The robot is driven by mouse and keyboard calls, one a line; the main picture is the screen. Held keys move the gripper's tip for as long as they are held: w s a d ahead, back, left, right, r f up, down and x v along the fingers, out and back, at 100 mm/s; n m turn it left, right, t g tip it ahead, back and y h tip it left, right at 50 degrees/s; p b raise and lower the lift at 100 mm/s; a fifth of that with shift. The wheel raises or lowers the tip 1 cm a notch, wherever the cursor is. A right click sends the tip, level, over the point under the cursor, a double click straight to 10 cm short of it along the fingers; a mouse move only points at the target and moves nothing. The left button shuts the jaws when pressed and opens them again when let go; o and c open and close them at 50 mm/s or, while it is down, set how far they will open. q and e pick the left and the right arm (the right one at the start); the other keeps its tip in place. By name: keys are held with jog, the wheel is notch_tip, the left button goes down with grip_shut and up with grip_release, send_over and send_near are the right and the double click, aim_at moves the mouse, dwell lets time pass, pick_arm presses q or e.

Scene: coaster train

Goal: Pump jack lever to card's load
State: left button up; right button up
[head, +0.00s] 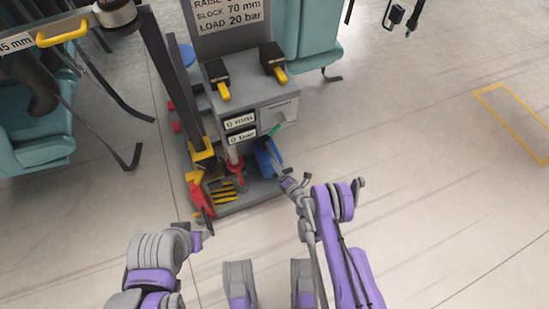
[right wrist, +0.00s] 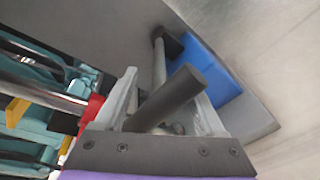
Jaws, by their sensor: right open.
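The card (head: 228,12) stands on top of the grey jack cart (head: 275,92) and reads RAISE, BLOCK 70 mm and LOAD 20 bar. Two displays on the cart's front read 0 mm (head: 240,121) and 0 bar (head: 242,136). My right gripper (head: 288,182) is low at the cart's right front, beside a blue block (head: 268,158). In the right wrist view, a dark cylindrical grip (right wrist: 170,98), apparently the lever's, lies between the open fingers. Contact with it cannot be told. My left arm is at the lower left; its gripper's jaws (head: 202,233) are unclear.
A red jack part (head: 235,167) stands on the cart's base, with a red and yellow piece (head: 200,190) at its left. Two yellow-handled black switches (head: 217,75) are on top. Teal seats (head: 40,130) stand left and behind.

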jog(key=shift+w+a, duration=0.15)
jog(key=shift+w, duration=0.15)
jog(key=shift+s, duration=0.1)
jog(key=shift+c, duration=1)
grip_shut()
